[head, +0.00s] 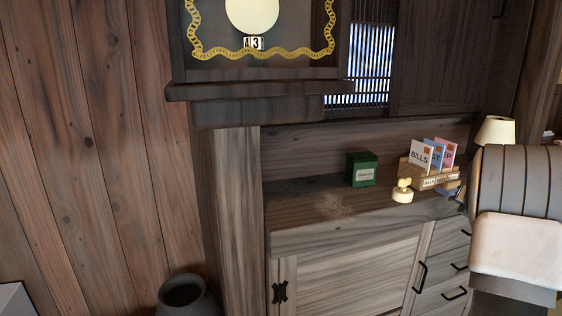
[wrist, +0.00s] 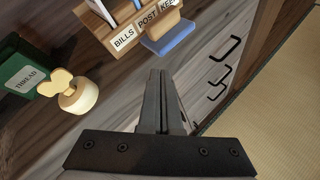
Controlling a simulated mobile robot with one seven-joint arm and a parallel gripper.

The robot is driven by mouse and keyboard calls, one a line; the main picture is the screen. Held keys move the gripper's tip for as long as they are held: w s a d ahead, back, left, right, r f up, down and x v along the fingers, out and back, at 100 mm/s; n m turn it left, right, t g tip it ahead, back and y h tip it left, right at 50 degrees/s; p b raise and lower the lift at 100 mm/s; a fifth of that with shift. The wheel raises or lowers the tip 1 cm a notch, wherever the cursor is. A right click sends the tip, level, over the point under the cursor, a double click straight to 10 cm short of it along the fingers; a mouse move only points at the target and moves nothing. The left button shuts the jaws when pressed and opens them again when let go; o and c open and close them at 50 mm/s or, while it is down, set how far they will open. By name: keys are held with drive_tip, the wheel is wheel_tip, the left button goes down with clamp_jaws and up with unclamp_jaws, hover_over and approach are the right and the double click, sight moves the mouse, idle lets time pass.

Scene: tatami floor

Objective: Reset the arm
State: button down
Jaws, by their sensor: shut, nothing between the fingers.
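My gripper (wrist: 158,75) shows in the wrist view with its two dark fingers together and nothing between them. It is above the cabinet front, just below a blue-based block (wrist: 170,40) in that picture. I cannot tell the exact gap to the cabinet. In the head view a grey and cream part of my arm (head: 520,240) fills the right side, in front of the cabinet's right end. The fingers are not clearly visible there.
The wooden cabinet (head: 330,205) carries a green THREAD box (head: 361,169), a cream knobbed object (head: 402,190) and a letter rack (head: 430,179) marked BILLS, POST, KEEP. A lamp (head: 496,130) stands behind my arm. Black drawer handles (wrist: 222,75) stick out. A dark pot (head: 183,292) stands lower left. Tatami (wrist: 280,120) is clear.

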drive_tip(key=s+a+r+m+g+h, duration=0.1)
drive_tip(key=s+a+r+m, duration=0.4)
drive_tip(key=a+r+m, duration=0.15)
drive_tip(key=s+a+r+m+h, duration=0.2)
drive_tip(key=s+a+r+m, duration=0.2)
drive_tip(key=a+r+m, duration=0.3)
drive_tip(key=s+a+f+m+g+y, duration=0.2)
drive_tip(key=s+a+f+m, duration=0.25)
drive_tip(key=s+a, duration=0.45)
drive_tip(key=s+a+f+m+g+y, duration=0.1)
drive_tip(key=s+a+f+m+y, duration=0.3)
drive_tip(key=s+a, duration=0.45)
drive_tip(key=s+a+f+m+g+y, duration=0.1)
drive_tip(key=s+a+f+m+g, duration=0.15)
drive_tip(key=s+a+m, duration=0.5)
wheel_tip(320, 180, up, 17)
drive_tip(key=s+a+n+p, duration=0.1)
drive_tip(key=a+n+p, duration=0.1)
drive_tip(key=p, duration=1.5)
drive_tip(key=shift+s+a+p, duration=0.15)
drive_tip(key=shift+s+p, duration=0.15)
drive_tip(key=shift+p, duration=0.05)
drive_tip(key=shift+f, duration=0.1)
